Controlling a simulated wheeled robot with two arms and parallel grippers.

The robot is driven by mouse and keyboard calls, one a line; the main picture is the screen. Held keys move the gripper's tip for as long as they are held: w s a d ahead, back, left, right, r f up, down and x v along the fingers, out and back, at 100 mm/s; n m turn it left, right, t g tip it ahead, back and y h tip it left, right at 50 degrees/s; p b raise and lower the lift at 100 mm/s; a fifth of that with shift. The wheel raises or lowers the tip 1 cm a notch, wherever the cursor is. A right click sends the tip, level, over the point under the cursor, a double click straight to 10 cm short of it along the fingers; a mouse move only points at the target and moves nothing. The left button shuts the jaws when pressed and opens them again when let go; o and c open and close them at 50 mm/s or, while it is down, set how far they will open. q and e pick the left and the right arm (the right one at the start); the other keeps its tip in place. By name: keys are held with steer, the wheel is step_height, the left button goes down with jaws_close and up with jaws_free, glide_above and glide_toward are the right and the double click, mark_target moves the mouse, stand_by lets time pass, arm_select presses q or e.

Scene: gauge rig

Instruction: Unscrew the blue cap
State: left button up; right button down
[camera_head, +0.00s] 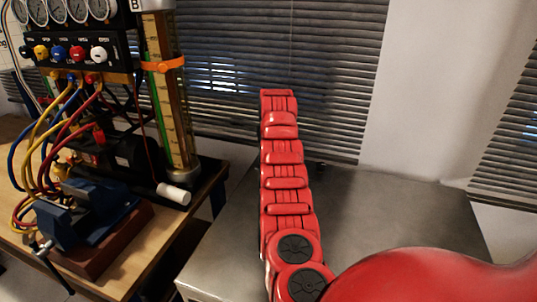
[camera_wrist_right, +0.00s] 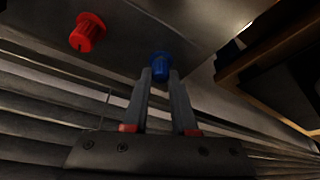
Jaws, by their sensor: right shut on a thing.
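In the right wrist view the blue cap (camera_wrist_right: 160,62) stands out from a grey surface (camera_wrist_right: 130,35). It is ribbed, with a wider rim. My right gripper (camera_wrist_right: 161,74) has its two fingertips on either side of the cap and is shut on it; the fingers hide part of its sides. I cannot make out this cap or either gripper in the head view. My left gripper is in neither view.
A red cap (camera_wrist_right: 87,32) sits left of the blue one. In the head view, a gauge rig with hoses and colored knobs (camera_head: 57,53) and a blue vise (camera_head: 90,208) are on the wooden table (camera_head: 150,265). A grey tabletop (camera_head: 400,205) is largely bare behind my arm.

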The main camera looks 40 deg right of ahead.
steer(key=shift+s+d+f, duration=0.15)
steer(key=shift+s, duration=0.05)
steer(key=shift+d, duration=0.1)
steer(key=shift+s+n+y, duration=0.1)
steer(key=shift+n+y, duration=0.2)
steer(key=shift+n, duration=0.7)
steer(key=shift+r+n+t+y, duration=0.2)
steer(key=shift+n+t+y, duration=0.15)
steer(key=shift+n, duration=0.85)
steer(key=shift+f+n+y+p, duration=0.2)
steer(key=shift+n+y+p, duration=0.05)
steer(key=shift+n+p, duration=0.1)
steer(key=c, duration=1.2)
jaws_free()
steer(key=shift+o, duration=1.4)
steer(key=shift+r, duration=0.1)
